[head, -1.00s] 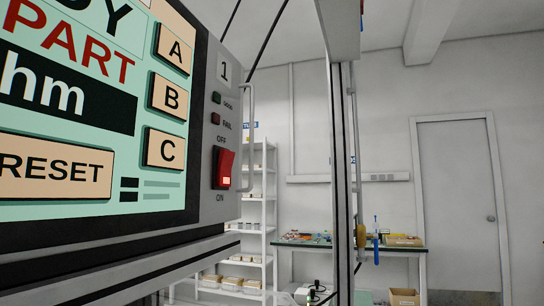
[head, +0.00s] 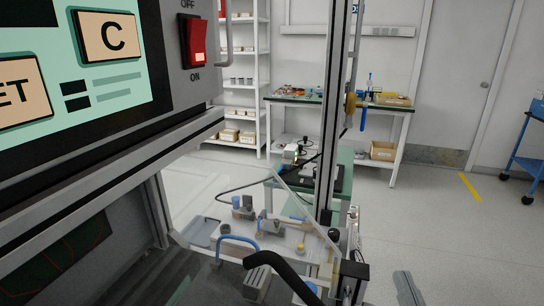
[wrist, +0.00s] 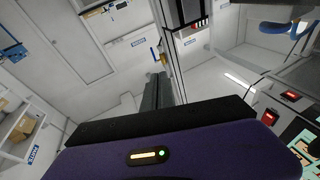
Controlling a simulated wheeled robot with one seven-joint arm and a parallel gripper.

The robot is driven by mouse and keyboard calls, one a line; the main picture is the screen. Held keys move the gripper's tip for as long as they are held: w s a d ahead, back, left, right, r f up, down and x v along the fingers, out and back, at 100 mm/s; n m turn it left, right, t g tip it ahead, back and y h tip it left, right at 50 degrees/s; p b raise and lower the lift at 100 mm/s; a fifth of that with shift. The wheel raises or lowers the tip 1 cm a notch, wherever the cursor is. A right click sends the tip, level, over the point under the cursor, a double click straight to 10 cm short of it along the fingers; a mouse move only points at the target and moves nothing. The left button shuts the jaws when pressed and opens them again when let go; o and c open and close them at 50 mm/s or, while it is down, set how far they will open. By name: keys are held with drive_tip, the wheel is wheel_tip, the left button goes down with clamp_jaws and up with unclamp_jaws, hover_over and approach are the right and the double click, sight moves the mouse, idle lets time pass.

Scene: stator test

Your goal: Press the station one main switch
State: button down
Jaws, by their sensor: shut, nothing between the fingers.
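The station one main switch (head: 193,42) is a red rocker in a grey panel beside the screen, at the upper left of the head view. OFF is printed above it and ON below, and its lower part is pale. In the wrist view two red lit switches show at the right, one (wrist: 268,117) near the screen's lettered buttons and another (wrist: 290,95); I cannot tell surely which is station one's. My gripper (wrist: 157,78) shows its dark fingers together, empty, apart from both switches. A grey part at the head view's bottom edge may be its fingers.
A silver handle (head: 224,40) stands right of the switch. A metal upright (head: 336,110) rises at mid picture. Below is a bench with fixtures (head: 245,225) and a black curved tube (head: 290,270). A shelf, worktable (head: 395,107) and door stand behind.

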sight(202, 31)
drive_tip(key=w+a+r+n+y+p, duration=0.2)
drive_tip(key=w+r+n+y, duration=0.15)
drive_tip(key=r, duration=0.45)
drive_tip(key=w+a+r+n+y+p, duration=0.1)
drive_tip(key=w+r+n+y+p, duration=0.2)
drive_tip(key=r, duration=0.6)
drive_tip(key=w+a+r+n+y+p, duration=0.1)
drive_tip(key=w+a+r+n+y, duration=0.1)
drive_tip(key=w+r+n+y, duration=0.45)
drive_tip(key=s+a+r+n+g+y+p, duration=0.25)
drive_tip(key=a+r+n+g, duration=0.2)
drive_tip(key=r+n, duration=0.4)
drive_tip(key=s+a+r+n+g+y, duration=0.3)
drive_tip(key=s+a+r+n+g, duration=0.1)
drive_tip(key=n+g, duration=0.5)
drive_tip(key=s+a+n, duration=0.1)
drive_tip(key=n, duration=0.1)
drive_tip(key=shift+s+a+n, duration=0.25)
drive_tip(key=shift+a+n, duration=0.05)
drive_tip(key=shift+n, duration=0.05)
drive_tip(key=shift+g+y, duration=0.25)
drive_tip(key=p+x, duration=0.5)
drive_tip(key=x, duration=0.7)
drive_tip(key=shift+w+a+r+p, duration=0.1)
drive_tip(key=shift+a+r+p, duration=0.1)
drive_tip(key=shift+a+p, duration=0.15)
drive_tip(key=shift+w+a+f, duration=0.1)
drive_tip(key=shift+w+a, duration=0.15)
drive_tip(key=shift+a, duration=0.35)
